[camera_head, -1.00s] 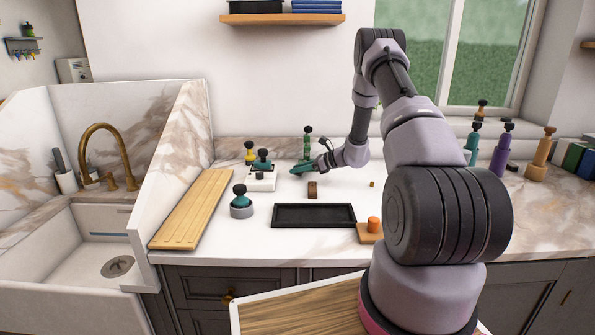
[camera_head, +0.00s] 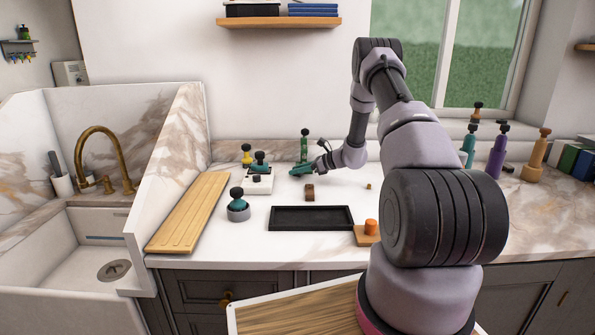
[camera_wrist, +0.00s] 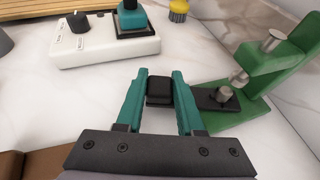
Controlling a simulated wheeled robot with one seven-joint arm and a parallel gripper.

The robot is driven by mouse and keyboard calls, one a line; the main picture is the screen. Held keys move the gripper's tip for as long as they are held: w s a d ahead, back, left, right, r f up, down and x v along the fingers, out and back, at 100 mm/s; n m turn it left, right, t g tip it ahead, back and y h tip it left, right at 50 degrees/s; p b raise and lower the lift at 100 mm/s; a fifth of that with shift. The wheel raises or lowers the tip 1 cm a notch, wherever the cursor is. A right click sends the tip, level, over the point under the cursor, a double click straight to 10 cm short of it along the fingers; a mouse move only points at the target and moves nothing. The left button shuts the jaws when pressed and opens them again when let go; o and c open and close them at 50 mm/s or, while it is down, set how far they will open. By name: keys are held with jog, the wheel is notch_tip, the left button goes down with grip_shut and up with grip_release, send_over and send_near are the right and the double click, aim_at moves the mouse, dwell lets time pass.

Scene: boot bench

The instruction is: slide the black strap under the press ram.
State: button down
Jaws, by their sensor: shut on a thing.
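My gripper (camera_head: 305,170) has teal fingers and sits low over the counter, left of the green press (camera_wrist: 270,70). In the wrist view the fingers (camera_wrist: 160,78) are shut on a small black block-like piece, which I take to be an end of the black strap (camera_wrist: 159,90). A flat dark strip (camera_wrist: 207,98) shows right of the right finger, reaching to a short silver stud below the press ram (camera_wrist: 239,80). The finger hides whether this strip joins the held piece. In the head view the press (camera_head: 304,146) stands behind my gripper.
A brown block (camera_head: 310,192), a black tray (camera_head: 311,228) and a wooden board (camera_head: 190,212) lie on the counter.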

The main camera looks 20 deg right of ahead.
jog(key=shift+c, duration=2.2)
grip_release()
